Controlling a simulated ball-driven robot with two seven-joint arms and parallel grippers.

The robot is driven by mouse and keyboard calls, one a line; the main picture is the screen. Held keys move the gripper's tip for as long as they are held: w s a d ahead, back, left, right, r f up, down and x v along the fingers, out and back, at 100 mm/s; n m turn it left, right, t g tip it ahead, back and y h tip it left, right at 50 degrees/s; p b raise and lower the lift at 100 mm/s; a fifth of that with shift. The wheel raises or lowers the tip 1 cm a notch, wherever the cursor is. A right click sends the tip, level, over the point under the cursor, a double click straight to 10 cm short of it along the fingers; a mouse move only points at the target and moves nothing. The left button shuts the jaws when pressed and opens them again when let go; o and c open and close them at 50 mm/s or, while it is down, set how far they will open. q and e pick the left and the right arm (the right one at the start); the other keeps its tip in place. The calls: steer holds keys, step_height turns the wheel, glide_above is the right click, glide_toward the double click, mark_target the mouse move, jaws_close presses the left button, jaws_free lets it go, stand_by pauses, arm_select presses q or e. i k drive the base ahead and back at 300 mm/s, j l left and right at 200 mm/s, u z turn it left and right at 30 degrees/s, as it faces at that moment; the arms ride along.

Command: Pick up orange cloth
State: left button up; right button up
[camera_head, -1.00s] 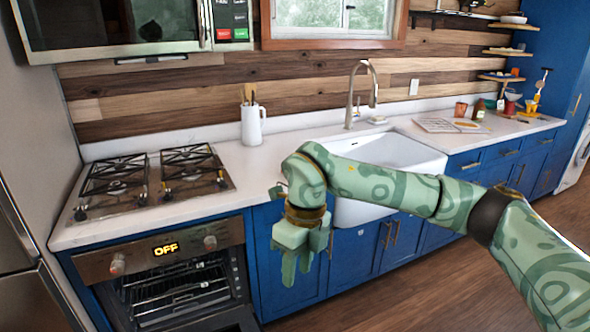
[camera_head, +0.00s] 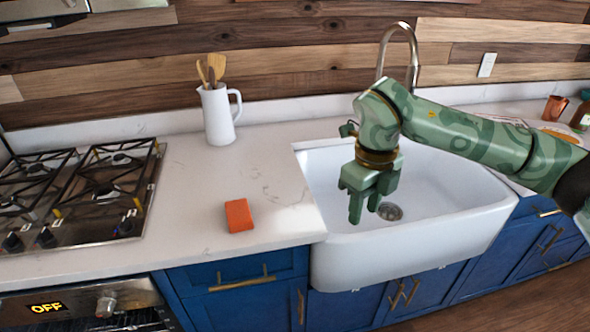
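The orange cloth (camera_head: 239,215) is a small folded block lying on the white countertop, left of the sink and near the counter's front edge. My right gripper (camera_head: 364,208) hangs fingers-down in front of the sink basin, to the right of the cloth and apart from it. Nothing shows between its fingers, but the angle does not show clearly whether they are open or shut. My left gripper is out of view.
The white sink (camera_head: 440,225) with a tall faucet (camera_head: 413,62) is right of the cloth. A white pitcher (camera_head: 217,118) with wooden utensils stands behind it. A gas cooktop (camera_head: 80,195) is at left. Counter (camera_head: 185,225) around the cloth is clear.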

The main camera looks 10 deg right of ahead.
mark_target(238, 218)
steer(key=i+l+u, duration=0.15)
steer(key=l, duration=0.25)
steer(key=i+l+u, duration=0.2)
steer(key=l, duration=0.2)
steer(key=i+l+u, duration=0.15)
steer(key=l, duration=0.25)
steer(key=i+l+u, duration=0.15)
steer(key=l, duration=0.3)
steer(key=l+u, duration=0.15)
steer(key=l, duration=0.3)
steer(key=u, duration=1.55)
steer(key=i+l, duration=0.05)
